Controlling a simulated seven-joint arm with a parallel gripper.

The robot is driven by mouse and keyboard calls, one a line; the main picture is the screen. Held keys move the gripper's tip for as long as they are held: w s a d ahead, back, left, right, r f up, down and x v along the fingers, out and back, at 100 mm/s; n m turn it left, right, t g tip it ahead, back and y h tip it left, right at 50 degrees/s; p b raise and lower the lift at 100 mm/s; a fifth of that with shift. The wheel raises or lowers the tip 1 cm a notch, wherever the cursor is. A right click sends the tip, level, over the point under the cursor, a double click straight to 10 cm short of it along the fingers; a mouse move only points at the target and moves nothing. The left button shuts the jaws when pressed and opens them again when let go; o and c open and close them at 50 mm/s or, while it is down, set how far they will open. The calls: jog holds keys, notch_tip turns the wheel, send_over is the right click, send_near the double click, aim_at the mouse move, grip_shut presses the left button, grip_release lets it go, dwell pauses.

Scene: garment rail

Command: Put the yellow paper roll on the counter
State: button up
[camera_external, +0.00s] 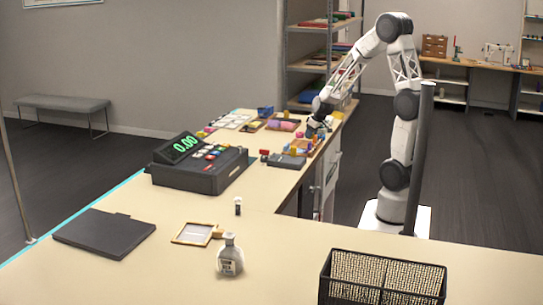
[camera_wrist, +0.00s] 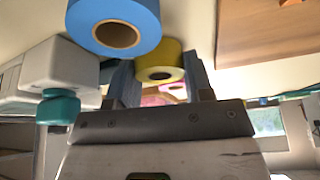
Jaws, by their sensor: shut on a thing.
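The yellow paper roll (camera_wrist: 158,62) sits between the fingers of my gripper (camera_wrist: 163,76) in the wrist view. The gripper is shut on it. In the external view my gripper (camera_external: 319,126) is low at the far right part of the counter (camera_external: 285,236), among small colourful items. The roll cannot be made out clearly there. I cannot tell whether the roll touches the surface below it. A blue roll (camera_wrist: 115,27) with a brown core is close beside the yellow one in the wrist view.
A white item with a teal end (camera_wrist: 60,85) and a wooden piece (camera_wrist: 268,30) flank the gripper. On the counter are a cash register (camera_external: 200,165), a black folder (camera_external: 104,232), a bottle (camera_external: 230,257) and a wire basket (camera_external: 382,278). The front counter has bare areas between them.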

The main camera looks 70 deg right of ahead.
jog(key=shift+f, duration=0.15)
jog(key=o, duration=0.7)
jog(key=v, duration=1.2)
jog(key=shift+r, duration=0.2)
dwell(0.4)
